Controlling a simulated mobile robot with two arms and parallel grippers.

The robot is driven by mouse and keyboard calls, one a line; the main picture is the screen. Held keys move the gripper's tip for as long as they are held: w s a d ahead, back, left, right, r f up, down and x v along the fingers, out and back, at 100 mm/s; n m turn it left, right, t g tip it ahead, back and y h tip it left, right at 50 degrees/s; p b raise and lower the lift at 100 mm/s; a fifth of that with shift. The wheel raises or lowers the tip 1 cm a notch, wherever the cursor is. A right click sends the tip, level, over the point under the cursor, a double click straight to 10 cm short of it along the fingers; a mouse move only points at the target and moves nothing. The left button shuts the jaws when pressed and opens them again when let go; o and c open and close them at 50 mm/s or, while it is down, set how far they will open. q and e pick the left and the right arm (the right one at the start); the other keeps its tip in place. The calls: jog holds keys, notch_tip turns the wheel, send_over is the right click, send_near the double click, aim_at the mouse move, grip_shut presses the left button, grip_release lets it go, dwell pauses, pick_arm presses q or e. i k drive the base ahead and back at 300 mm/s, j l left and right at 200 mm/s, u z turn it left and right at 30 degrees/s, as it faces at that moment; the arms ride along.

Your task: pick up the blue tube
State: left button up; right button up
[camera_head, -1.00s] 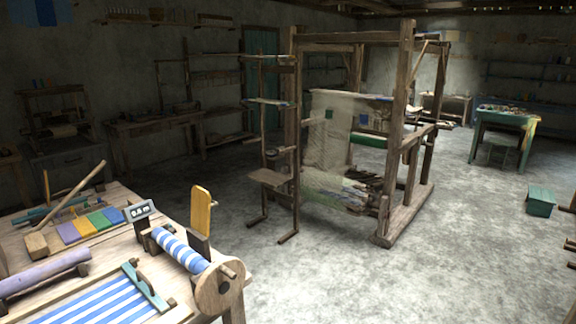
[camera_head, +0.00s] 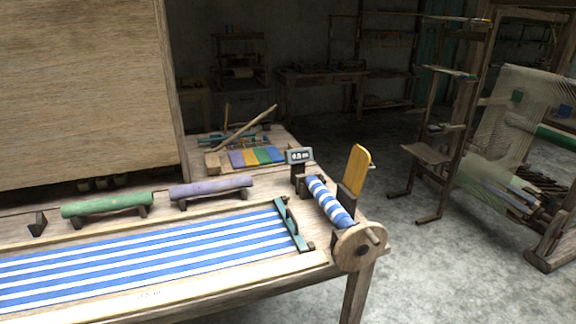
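No plain blue tube shows clearly. A thin blue-teal rod (camera_head: 216,140) lies among sticks at the back of the table, small and partly hidden. A roll wrapped in blue and white striped cloth (camera_head: 330,203) sits at the table's right end, beside a wooden disc (camera_head: 360,246) with a peg. A green roll (camera_head: 103,205) and a purple roll (camera_head: 211,187) rest on small dark stands behind the flat striped cloth (camera_head: 150,257). Neither of my grippers is in view.
The wooden table (camera_head: 240,282) fills the lower left, with a tall wooden panel (camera_head: 85,90) behind it. Coloured swatches (camera_head: 257,156), a small display (camera_head: 299,156) and a yellow paddle (camera_head: 355,169) stand near its right end. The floor (camera_head: 440,270) right of it is clear up to a loom.

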aim_at(340, 218)
jog(key=i+l+u, duration=0.2)
jog(key=l+u, duration=0.15)
jog(key=i+l+u, duration=0.15)
jog(key=l+u, duration=0.25)
jog(key=i+l+u, duration=0.1)
jog(key=l+u, duration=0.25)
jog(key=l, duration=0.25)
jog(key=l+u, duration=0.4)
jog(key=l, duration=1)
jog(key=l+u, duration=0.15)
jog(key=l, duration=0.85)
jog(key=k+l, duration=0.1)
jog(key=l, duration=0.9)
jog(key=u, duration=0.05)
